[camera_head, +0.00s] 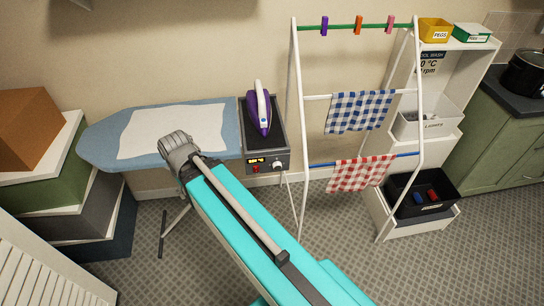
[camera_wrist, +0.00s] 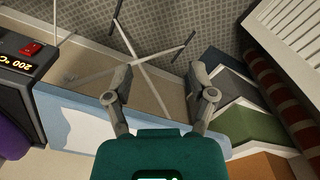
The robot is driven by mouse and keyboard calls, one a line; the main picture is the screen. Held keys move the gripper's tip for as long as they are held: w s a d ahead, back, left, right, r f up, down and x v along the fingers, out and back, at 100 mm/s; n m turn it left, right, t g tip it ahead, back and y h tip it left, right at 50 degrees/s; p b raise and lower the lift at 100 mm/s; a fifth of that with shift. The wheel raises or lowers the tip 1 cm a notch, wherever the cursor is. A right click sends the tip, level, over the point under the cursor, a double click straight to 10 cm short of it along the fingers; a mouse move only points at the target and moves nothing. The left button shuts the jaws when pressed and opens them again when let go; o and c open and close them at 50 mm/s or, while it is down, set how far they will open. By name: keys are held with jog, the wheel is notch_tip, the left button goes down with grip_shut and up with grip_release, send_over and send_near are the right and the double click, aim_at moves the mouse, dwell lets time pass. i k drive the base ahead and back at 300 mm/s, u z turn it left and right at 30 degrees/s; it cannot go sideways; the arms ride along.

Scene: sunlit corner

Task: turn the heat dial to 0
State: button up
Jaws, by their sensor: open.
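The heat dial (camera_head: 277,166) is a small pale knob at the right of the control panel on the front of the dark iron station (camera_head: 265,142). A lit display (camera_head: 256,160) and a red switch (camera_head: 256,169) sit left of it. In the wrist view the display (camera_wrist: 15,62) appears upside down and reads 200 °C, with the red switch (camera_wrist: 31,48) beside it; the dial is out of that view. My gripper (camera_head: 174,146) is left of the panel, by the ironing board's front edge. In the wrist view its fingers (camera_wrist: 158,78) are apart and empty.
A purple iron (camera_head: 262,112) stands on the station. The ironing board (camera_head: 105,140) extends left, with a white cloth (camera_head: 170,133) on it. A drying rack (camera_head: 297,130) stands just right of the panel. Stacked boxes (camera_head: 55,185) are at far left.

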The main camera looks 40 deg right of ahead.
aim_at(277, 165)
jog(key=z, duration=0.6)
jog(key=k, duration=0.9)
jog(key=u, duration=0.6)
